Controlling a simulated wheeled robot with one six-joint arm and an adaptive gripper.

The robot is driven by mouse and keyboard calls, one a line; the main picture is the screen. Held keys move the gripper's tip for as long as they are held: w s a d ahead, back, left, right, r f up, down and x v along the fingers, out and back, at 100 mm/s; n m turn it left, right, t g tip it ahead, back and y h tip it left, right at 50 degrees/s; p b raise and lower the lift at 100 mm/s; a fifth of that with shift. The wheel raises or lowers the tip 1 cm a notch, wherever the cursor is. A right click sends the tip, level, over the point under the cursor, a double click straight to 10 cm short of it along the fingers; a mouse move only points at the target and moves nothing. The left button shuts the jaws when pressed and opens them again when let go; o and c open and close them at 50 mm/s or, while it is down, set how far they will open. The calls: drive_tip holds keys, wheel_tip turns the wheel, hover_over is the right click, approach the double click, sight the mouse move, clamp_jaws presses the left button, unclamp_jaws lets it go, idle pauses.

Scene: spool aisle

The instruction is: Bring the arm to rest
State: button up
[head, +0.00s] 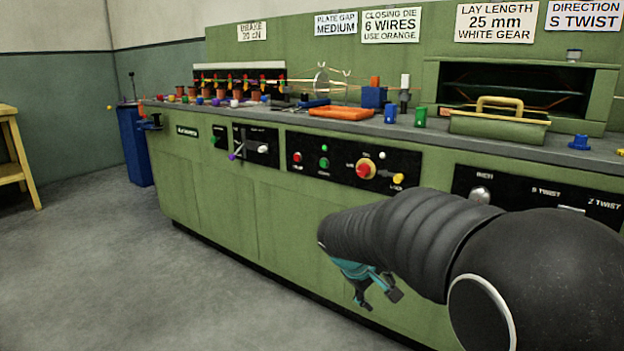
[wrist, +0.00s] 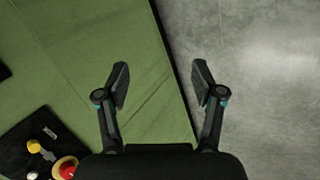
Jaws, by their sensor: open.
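My gripper (head: 378,300) hangs at the end of my dark arm, low in front of the green machine (head: 235,200) in the head view. Its teal and black fingers point down, partly hidden behind my arm. In the wrist view my gripper (wrist: 161,85) is open, with its two fingers wide apart and nothing between them. Below it show the green front (wrist: 80,60) of the machine and the grey floor (wrist: 260,80). The gripper appears apart from the machine.
A control panel (head: 345,165) with a red knob (head: 365,171) faces my arm. An orange tray (head: 341,113) and a green box with a yellow handle (head: 498,124) stand on the worktop. A yellow stool (head: 14,150) is at far left. The floor (head: 130,270) at left is clear.

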drive_tip(key=s+r+m+t+y+p, duration=0.1)
drive_tip(key=s+r, duration=0.4)
drive_tip(key=s, duration=0.9)
drive_tip(key=s+d+r+m+y+p, duration=0.1)
drive_tip(key=s+r+m+y+p, duration=0.3)
drive_tip(key=s, duration=0.9)
drive_tip(key=shift+s+d+r+m+t, duration=0.15)
drive_tip(key=shift+s+r+m+t, duration=0.25)
drive_tip(key=shift+r+m, duration=0.45)
